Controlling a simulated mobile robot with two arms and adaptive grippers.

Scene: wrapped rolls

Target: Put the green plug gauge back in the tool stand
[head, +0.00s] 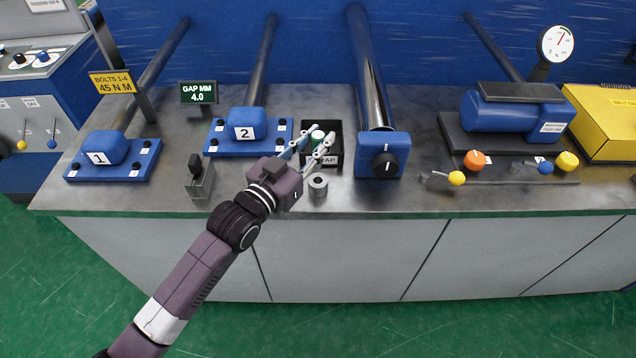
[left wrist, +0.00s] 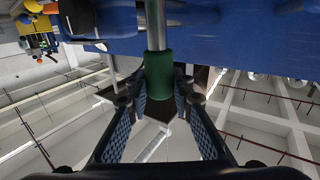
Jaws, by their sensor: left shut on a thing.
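The green plug gauge shows in the left wrist view (left wrist: 159,75) as a green handle with a bare metal shaft. My left gripper (head: 320,138) is shut on the green handle, with one finger on each side of it. In the head view the fingers are over a black bin (head: 335,140) whose label ends in "AP", and a little green shows between them. A small grey cylinder with a hole in its top (head: 318,185) stands just in front of the bin. A grey block holding a black-topped piece (head: 200,180) stands to the left. I cannot tell which is the tool stand.
Blue roll mounts 1 (head: 140,172) and 2 (head: 215,147) are at the left. A thick roll with a blue end block (head: 382,168) stands close right of the bin. A blue motor unit (head: 510,112) and yellow case (head: 605,130) are further right.

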